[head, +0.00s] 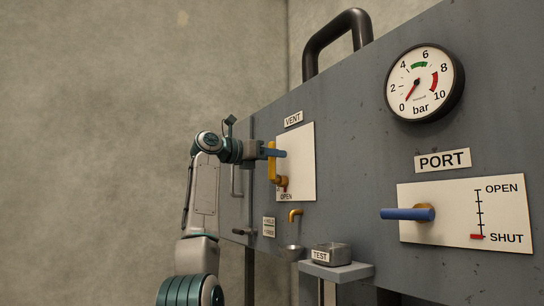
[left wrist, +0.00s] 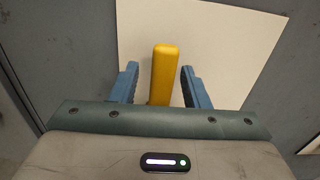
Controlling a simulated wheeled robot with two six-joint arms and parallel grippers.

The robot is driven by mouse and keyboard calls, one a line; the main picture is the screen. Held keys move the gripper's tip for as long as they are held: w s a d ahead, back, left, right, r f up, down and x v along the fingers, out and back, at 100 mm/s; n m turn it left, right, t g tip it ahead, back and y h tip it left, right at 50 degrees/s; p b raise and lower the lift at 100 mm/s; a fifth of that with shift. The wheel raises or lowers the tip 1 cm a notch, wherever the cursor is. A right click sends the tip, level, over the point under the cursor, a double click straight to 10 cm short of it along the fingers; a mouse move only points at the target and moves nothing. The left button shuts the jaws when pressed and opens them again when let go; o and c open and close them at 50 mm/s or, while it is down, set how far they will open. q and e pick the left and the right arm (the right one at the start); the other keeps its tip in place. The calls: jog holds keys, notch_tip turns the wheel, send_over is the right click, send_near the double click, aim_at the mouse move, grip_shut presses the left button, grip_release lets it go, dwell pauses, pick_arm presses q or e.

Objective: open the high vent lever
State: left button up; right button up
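The yellow vent lever (head: 272,165) stands upright on a white plate (head: 306,160), rising from an orange pivot (head: 281,183) low on it. A VENT label (head: 293,119) is above the plate, and OPEN is printed near its bottom. My left gripper (head: 276,153) is at the lever's upper part. In the left wrist view, the lever (left wrist: 163,75) stands between the two blue fingers of the gripper (left wrist: 160,85), with a gap on each side. The gripper is open around the lever. My right gripper is not in view.
On the grey panel (head: 350,130) are a bar gauge (head: 424,83) and a blue-handled PORT lever (head: 408,214). A small orange spout (head: 295,213) is above a cup (head: 291,253). A TEST block (head: 331,254) rests on a shelf (head: 336,271). Left of the panel is free.

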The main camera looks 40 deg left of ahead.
pick_arm(q)
jog(key=shift+s, duration=0.1)
jog(key=shift+s+a+b, duration=0.1)
jog(key=shift+s+b, duration=0.2)
jog(key=b+v, duration=0.4)
jog(key=v, duration=0.6)
dwell(1.0)
